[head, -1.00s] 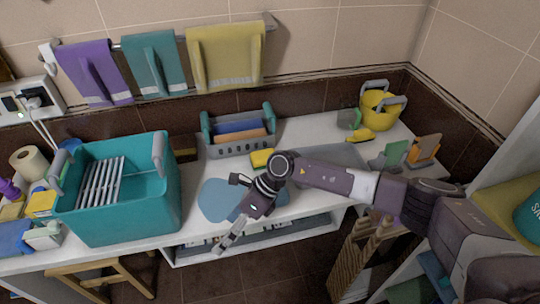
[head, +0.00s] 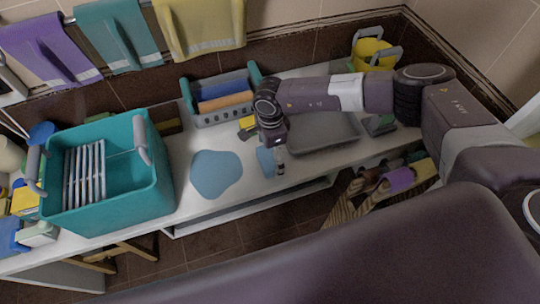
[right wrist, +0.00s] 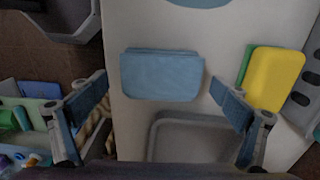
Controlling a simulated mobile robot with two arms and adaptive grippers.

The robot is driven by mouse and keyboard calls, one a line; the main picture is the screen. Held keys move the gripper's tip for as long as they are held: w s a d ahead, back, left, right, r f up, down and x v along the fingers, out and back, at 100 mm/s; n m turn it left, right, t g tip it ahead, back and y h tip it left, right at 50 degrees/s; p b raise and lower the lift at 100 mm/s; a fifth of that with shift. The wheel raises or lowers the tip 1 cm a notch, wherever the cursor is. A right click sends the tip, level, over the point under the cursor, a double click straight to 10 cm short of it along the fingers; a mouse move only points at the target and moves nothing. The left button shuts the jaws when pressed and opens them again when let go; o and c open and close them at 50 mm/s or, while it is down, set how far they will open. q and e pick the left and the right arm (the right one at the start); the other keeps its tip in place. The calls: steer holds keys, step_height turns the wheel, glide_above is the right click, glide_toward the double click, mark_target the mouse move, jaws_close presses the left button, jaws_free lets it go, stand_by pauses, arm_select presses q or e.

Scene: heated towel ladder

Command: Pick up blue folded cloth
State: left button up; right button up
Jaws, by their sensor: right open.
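The blue folded cloth (right wrist: 161,75) lies flat on the white counter, whole in the right wrist view. In the head view the cloth (head: 264,161) is partly hidden by my right gripper (head: 277,166), which points down beside or over it. In the right wrist view my right gripper (right wrist: 160,84) is open, with one finger on each side of the cloth and visible gaps to it. Nothing is held. My left gripper is not in view.
A grey tray (head: 330,137) lies close to the cloth. A yellow and green sponge (right wrist: 273,80) is at its other side in the wrist view. A grey rack (head: 222,115) stands behind.

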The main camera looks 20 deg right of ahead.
mark_target(270, 156)
steer(key=shift+f, duration=0.75)
steer(key=c, duration=1.3)
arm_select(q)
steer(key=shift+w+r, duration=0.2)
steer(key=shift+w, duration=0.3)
arm_select(e)
steer(key=shift+o, duration=0.2)
steer(key=shift+r, duration=0.1)
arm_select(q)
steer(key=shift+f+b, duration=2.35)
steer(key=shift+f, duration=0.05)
arm_select(e)
step_height(270, 156, up, 20)
